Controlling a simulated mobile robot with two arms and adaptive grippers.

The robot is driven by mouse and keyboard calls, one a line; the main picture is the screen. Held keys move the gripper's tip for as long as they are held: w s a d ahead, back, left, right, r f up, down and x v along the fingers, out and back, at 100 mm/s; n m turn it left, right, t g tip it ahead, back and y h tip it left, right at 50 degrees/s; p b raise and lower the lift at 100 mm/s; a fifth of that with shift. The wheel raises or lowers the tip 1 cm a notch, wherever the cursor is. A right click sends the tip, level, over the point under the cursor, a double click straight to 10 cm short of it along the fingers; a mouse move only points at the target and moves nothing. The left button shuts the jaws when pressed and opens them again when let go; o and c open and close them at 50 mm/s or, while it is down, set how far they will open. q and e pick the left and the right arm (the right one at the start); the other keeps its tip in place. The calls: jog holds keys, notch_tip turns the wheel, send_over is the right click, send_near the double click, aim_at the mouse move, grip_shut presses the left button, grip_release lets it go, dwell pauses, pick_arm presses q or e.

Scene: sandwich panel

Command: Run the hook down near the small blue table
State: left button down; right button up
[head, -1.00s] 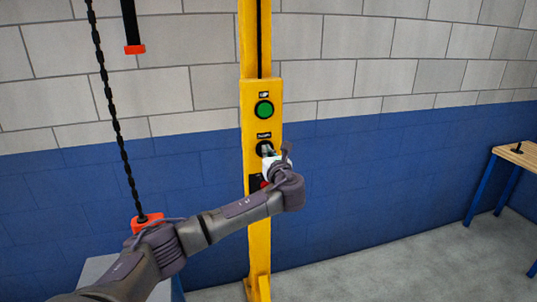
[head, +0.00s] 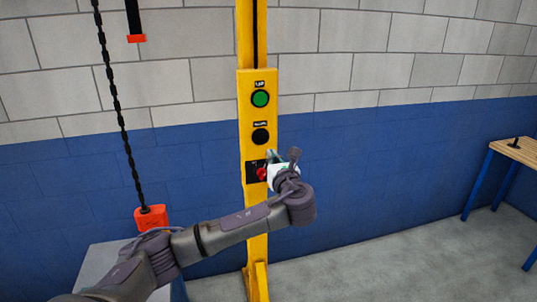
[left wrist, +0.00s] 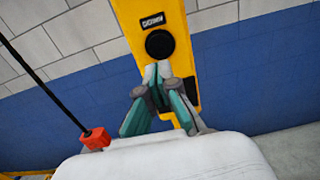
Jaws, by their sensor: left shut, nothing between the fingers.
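A yellow post carries a control panel (head: 245,120) with a green UP button (head: 261,98), a black DOWN button (head: 261,137) and a red knob (head: 262,173) below. A dark chain (head: 117,100) hangs at the left with an orange-red block (head: 151,218) at its lower end; any hook below it is hidden by my arm. My left gripper (head: 272,160) is shut and empty, in front of the panel's lower part. In the left wrist view, its closed fingertips (left wrist: 157,72) appear just below the black button (left wrist: 160,44). My right gripper is out of view.
A grey-topped table with a blue leg (head: 95,262) stands at the lower left, partly behind my arm. A wooden-topped table with blue legs (head: 520,150) stands at the right edge. A black bar with a red end (head: 136,38) hangs at the top left. The floor between is clear.

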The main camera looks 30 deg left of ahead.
pick_arm(q)
jog(key=shift+v, duration=1.15)
jog(key=shift+d+r, duration=0.1)
